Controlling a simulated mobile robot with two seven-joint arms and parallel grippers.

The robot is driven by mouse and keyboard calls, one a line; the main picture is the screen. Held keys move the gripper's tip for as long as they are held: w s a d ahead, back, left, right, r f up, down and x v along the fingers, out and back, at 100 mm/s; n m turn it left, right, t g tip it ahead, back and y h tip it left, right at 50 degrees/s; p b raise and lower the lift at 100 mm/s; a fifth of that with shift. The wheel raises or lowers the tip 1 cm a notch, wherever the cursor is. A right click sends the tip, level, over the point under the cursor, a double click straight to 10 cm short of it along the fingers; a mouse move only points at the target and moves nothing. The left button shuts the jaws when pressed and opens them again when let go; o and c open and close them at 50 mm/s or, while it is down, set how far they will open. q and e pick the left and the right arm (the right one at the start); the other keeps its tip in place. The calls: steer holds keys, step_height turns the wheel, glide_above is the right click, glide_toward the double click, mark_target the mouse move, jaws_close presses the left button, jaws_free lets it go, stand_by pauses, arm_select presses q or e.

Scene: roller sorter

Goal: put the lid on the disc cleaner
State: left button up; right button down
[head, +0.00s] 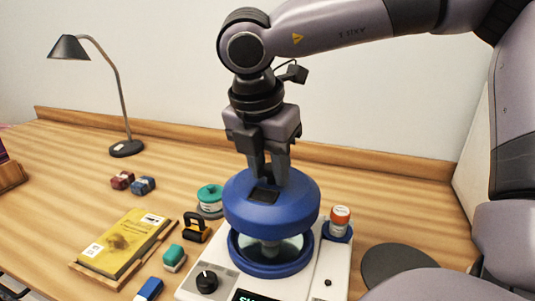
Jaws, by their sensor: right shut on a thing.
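The disc cleaner (222,258) is a white box with a dark knob, a small display and a blue round basin (262,271) with a disc and a central hub inside. My right gripper (268,184) points down, shut on the blue round lid (240,209). The lid hangs above the basin, and the disc and hub show in the gap between them. The lid looks roughly level. The fingertips are partly hidden at the lid's top. My left gripper is not in view.
A teal-topped container (210,198), a black and orange item (196,228) and a yellow book (124,243) are to the left. A dark round mat (400,264) lies at right. A lamp (126,148) stands behind.

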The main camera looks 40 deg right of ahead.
mark_target(267, 187)
steer(key=shift+f+b, duration=0.5)
steer(key=shift+f, duration=1.1)
step_height(267, 187, down, 2)
steer(key=shift+f+b, duration=0.1)
steer(key=shift+b, duration=0.8)
steer(key=shift+f+b, duration=0.4)
steer(key=shift+b, duration=0.25)
steer(key=shift+b, duration=0.55)
